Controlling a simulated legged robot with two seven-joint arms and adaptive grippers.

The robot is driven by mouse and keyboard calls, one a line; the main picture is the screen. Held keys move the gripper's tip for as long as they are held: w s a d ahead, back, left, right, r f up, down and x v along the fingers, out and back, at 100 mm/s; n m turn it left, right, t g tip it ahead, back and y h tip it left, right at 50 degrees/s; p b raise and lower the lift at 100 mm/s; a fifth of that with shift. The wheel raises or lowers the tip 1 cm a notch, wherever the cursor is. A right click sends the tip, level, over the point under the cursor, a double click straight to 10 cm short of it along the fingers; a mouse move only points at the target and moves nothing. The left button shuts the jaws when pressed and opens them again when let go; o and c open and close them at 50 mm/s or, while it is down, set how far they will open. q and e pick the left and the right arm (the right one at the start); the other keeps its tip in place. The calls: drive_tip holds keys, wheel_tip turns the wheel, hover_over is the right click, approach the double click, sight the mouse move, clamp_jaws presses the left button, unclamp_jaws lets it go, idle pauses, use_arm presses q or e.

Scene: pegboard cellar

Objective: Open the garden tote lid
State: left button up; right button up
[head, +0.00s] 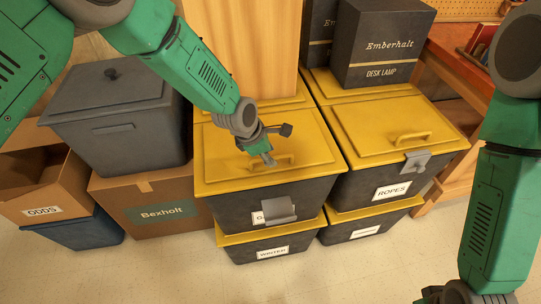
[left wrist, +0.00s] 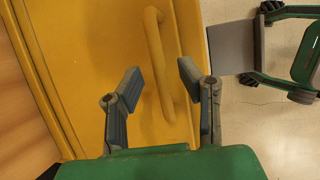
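The garden tote (head: 235,212) is a dark bin with a yellow lid (head: 225,165), which lies closed. Its label is mostly covered by a grey latch (head: 281,211) hanging down the front; only the first letter shows. The lid's yellow bar handle (head: 285,161) also shows in the left wrist view (left wrist: 158,62). My left gripper (head: 277,145) is just above the handle, fingers apart. In the left wrist view the handle lies between and beyond the open fingers (left wrist: 161,78); contact cannot be seen. My right gripper (head: 468,293) is low at the right, apart from the tote, fingers spread.
The ropes tote (head: 365,190) stands close at the right, its latch (head: 416,161) up against the lid. Other totes stand below. A grey lidded bin (head: 130,145) and a cardboard box (head: 155,207) are at the left. Boxes (head: 383,42) stand behind. Floor in front is clear.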

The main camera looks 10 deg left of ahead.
use_arm(q)
drive_tip(key=shift+w+d+f, duration=0.15)
drive_tip(key=shift+d+f, duration=0.05)
drive_tip(key=shift+f, duration=0.25)
drive_tip(key=shift+a, duration=0.35)
clamp_jaws()
use_arm(e)
drive_tip(key=shift+a, duration=0.25)
